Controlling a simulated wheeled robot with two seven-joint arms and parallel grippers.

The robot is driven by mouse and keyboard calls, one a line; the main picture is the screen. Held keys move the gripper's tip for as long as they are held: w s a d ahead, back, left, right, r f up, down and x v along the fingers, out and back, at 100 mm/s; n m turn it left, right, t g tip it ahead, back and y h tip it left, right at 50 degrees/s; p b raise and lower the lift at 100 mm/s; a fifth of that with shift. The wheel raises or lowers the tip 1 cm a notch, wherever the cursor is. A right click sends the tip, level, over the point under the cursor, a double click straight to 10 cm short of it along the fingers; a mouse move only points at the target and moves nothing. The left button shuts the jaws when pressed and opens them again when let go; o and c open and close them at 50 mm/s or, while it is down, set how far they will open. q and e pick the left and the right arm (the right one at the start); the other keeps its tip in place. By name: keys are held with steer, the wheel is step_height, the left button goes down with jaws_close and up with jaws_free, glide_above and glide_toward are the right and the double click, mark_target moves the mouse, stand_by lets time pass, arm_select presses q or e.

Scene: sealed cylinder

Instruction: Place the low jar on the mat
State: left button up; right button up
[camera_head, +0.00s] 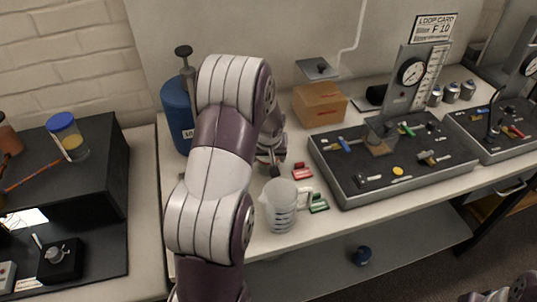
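A short clear jar with a blue lid (66,136) stands on top of the black box at the left; it may be the low jar, but I cannot be sure. I cannot pick out the mat with certainty. My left arm rises through the middle of the view. My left gripper (271,164) is over the bench behind the white measuring jug, mostly hidden by its own arm. I cannot tell whether its fingers are open or shut. A little of my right arm shows at the bottom right corner; its gripper is out of view.
A white measuring jug (281,207), a red block (302,171) and a green block (318,204) stand near the bench front. A blue cylinder (177,115) stands behind my arm. A cardboard box (319,104) and a grey instrument tray (352,195) take the right.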

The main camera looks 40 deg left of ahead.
arm_select(q)
steer(key=shift+f, duration=0.1)
steer(key=o, duration=1.2)
